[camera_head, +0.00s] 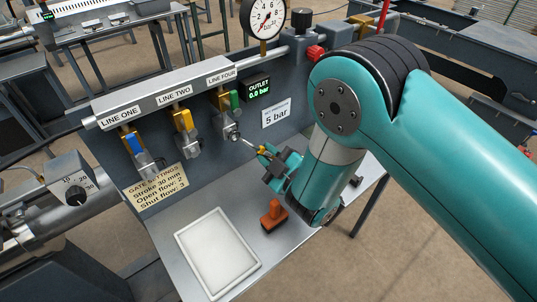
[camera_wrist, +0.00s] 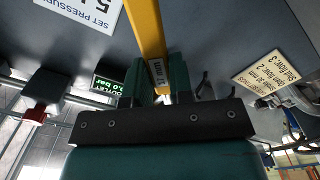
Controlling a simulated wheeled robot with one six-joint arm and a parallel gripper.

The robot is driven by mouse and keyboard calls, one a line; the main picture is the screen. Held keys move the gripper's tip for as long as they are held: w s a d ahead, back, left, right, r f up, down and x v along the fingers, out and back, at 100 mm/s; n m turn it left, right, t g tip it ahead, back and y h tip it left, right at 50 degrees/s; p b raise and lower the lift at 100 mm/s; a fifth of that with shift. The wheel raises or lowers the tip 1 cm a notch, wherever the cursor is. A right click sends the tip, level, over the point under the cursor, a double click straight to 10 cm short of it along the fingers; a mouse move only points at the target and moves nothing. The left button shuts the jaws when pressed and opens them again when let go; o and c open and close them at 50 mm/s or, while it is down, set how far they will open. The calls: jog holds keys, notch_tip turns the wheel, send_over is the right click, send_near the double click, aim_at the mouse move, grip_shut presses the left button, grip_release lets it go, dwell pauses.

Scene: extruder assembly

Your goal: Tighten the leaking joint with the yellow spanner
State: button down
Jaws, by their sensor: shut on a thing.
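My gripper (camera_head: 275,163) is shut on the yellow spanner (camera_head: 262,151), in front of the grey panel. In the wrist view the spanner's yellow shank (camera_wrist: 149,38) rises from between the teal fingers (camera_wrist: 162,88), with a small size label in mm. In the head view a thin silver piece runs from the spanner toward the fitting (camera_head: 233,136) under LINE FOUR; I cannot tell whether they touch. Fittings also hang under LINE ONE (camera_head: 146,161) and LINE TWO (camera_head: 191,144). No leak is visible on any of them. The spanner's far end is out of the wrist view.
An outlet display (camera_head: 259,89) reads 0.0 bar, below a round gauge (camera_head: 265,19). A "5 bar" sign (camera_head: 276,113) and a gate-settings note (camera_head: 157,187) are on the panel. A white tray (camera_head: 181,240) and an orange stamp-like object (camera_head: 273,216) stand on the grey shelf below.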

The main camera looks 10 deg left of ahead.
jog(key=shift+s+d+b, duration=0.35)
jog(key=shift+d+b, duration=0.05)
jog(key=shift+b, duration=0.3)
dwell(0.3)
dwell(0.3)
